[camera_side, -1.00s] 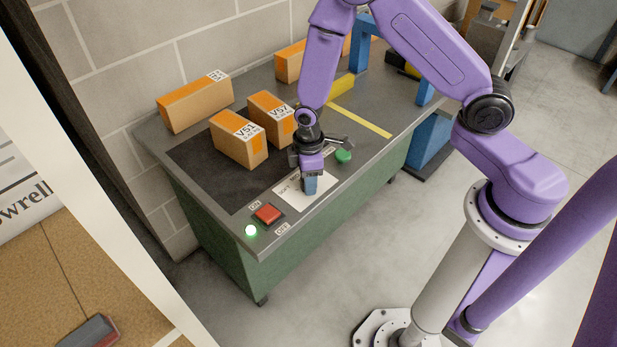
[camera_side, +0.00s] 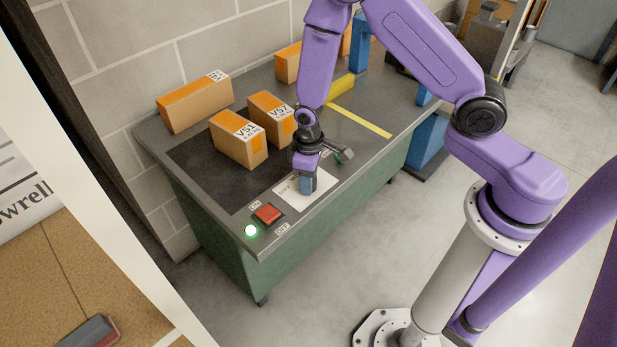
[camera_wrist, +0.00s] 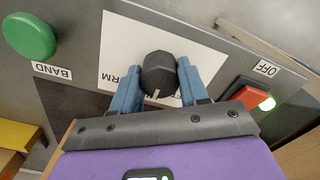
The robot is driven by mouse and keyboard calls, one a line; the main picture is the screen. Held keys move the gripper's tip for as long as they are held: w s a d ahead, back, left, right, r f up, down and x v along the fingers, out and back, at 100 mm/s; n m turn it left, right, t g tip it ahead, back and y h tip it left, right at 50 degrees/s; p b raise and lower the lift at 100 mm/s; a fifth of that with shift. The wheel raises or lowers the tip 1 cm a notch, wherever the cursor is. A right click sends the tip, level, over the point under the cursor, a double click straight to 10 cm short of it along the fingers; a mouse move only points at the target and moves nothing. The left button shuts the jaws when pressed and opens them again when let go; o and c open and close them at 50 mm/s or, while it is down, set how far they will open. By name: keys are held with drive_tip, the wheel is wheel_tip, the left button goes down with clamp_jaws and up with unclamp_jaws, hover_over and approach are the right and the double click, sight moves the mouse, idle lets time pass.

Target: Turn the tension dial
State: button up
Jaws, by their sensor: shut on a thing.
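The tension dial (camera_wrist: 158,75) is a dark faceted knob with a pale pointer line, on a white label plate (camera_wrist: 113,45) in the wrist view. The pointer line faces the bottom of the wrist view. My gripper (camera_wrist: 158,68) has its two blue fingers on either side of the dial and is shut on it. In the side view, my gripper (camera_side: 306,184) points down at the white plate (camera_side: 287,187) near the bench's front edge, and the dial is hidden there. Some of the plate's print is covered by the dial and fingers.
A red switch (camera_side: 267,214), marked ON and OFF, sits left of my gripper beside a lit lamp (camera_side: 251,230). A green button (camera_wrist: 28,36) near a BAND label is on the other side. Orange-topped boxes (camera_side: 238,140) stand behind on the bench (camera_side: 205,187).

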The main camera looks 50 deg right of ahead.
drive_tip(key=o, duration=1.1)
drive_tip(key=shift+c, duration=0.2)
drive_tip(key=shift+r, duration=0.1)
wheel_tip(320, 180, up, 17)
drive_tip(key=shift+r, duration=0.1)
